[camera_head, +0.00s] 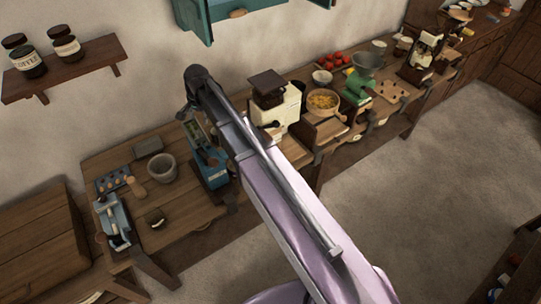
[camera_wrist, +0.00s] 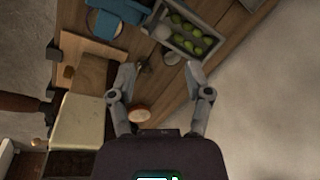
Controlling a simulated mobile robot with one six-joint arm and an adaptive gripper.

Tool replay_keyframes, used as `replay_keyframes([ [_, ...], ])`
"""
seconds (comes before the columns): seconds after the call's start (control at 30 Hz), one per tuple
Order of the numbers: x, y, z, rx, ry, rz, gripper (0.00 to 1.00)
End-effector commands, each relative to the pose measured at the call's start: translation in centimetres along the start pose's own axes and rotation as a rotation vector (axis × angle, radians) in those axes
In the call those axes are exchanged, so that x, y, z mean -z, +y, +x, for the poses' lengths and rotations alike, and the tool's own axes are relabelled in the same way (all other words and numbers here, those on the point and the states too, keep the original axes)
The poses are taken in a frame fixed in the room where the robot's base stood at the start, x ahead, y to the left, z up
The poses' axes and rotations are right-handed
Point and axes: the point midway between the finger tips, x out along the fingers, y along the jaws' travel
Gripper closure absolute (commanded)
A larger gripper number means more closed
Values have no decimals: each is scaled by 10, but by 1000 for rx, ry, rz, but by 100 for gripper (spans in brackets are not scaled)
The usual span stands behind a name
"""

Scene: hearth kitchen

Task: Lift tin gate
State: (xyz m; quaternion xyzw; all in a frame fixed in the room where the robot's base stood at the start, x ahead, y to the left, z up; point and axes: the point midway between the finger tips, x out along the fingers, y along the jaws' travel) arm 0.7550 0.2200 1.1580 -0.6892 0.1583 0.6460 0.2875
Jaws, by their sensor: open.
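My gripper (camera_wrist: 161,70) is open in the wrist view, with its two grey fingers spread wide and nothing held between them. It is over a wooden counter (camera_wrist: 218,22). A small dark metal piece (camera_wrist: 145,68) shows near the left fingertip; I cannot tell if they touch. In the head view, my arm reaches across the counter and hides part of it, beside a blue machine (camera_head: 208,165). A blue-grey metal device (camera_head: 112,220) stands at the counter's left end. I cannot tell which part is the tin gate.
In the wrist view, a grey tray (camera_wrist: 163,43) holds several green round things near a blue object (camera_wrist: 108,22). A cream machine (camera_wrist: 82,122) is at left.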

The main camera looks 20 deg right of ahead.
Motion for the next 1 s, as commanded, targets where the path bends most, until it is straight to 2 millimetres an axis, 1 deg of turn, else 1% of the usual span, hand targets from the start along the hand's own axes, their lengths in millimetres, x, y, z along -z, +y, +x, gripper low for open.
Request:
replay_keyframes([
  [0.03, 0, 0, -9, 0, 0, 0, 35],
  [0.43, 0, 0, -36, 0, 0, 0, 35],
  [0.5, 0, 11, -30, -5, 1, -13, 35],
  [0.67, 1, 30, -27, -15, 4, -50, 35],
  [1.0, 1, 77, -20, -44, 6, -142, 35],
])
